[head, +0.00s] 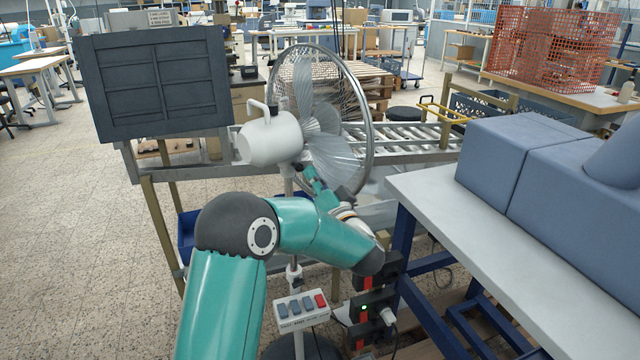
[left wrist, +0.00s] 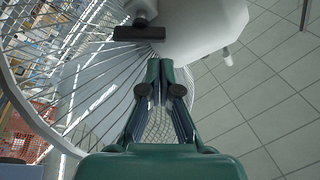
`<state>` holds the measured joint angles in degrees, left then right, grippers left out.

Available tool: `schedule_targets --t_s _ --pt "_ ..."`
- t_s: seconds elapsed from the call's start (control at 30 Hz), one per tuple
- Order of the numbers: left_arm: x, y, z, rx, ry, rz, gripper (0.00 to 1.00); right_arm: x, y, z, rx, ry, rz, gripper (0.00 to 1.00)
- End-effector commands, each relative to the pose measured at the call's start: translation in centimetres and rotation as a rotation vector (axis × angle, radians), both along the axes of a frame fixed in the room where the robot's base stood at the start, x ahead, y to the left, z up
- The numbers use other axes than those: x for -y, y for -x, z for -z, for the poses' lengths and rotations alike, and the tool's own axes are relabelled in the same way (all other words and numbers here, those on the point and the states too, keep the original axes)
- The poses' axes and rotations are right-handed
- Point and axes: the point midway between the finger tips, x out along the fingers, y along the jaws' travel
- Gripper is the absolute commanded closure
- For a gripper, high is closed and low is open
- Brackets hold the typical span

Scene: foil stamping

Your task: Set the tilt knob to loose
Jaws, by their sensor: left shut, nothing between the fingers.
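The pedestal fan stands in the middle of the head view, with a white motor housing (head: 270,138) and a round wire cage (head: 368,120). In the left wrist view the housing (left wrist: 205,25) is at the top and the cage (left wrist: 60,75) at the left. A dark bar on a grey stem (left wrist: 138,33), perhaps the tilt knob, shows beside the housing; its setting cannot be read. My left gripper (head: 308,170) is just below the housing in the head view. Its fingertips (left wrist: 160,66) are shut and empty, with the bar just above them in the wrist view. My right gripper is out of view.
A grey-topped table (head: 450,222) with blue-grey machine covers stands at the right. A switch box (head: 301,310) and a power strip (head: 372,312) are low in front. A dark panel (head: 155,82) and a roller conveyor (head: 415,137) stand behind. The floor at left is open.

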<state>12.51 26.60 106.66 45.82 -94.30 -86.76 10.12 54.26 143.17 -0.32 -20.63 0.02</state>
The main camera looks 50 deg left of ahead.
Motion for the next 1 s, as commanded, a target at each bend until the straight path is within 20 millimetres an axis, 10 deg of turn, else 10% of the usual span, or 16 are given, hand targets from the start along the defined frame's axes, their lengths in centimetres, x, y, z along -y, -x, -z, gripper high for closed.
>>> schedule_targets --t_s 0.3,1.0 --pt "-3.5 -0.9 -1.0 0.001 -0.001 -0.001 1.0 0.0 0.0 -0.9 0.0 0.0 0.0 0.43" --pt "-4.7 0.3 -0.8 0.048 0.001 -0.021 1.0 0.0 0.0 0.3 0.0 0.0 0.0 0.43"
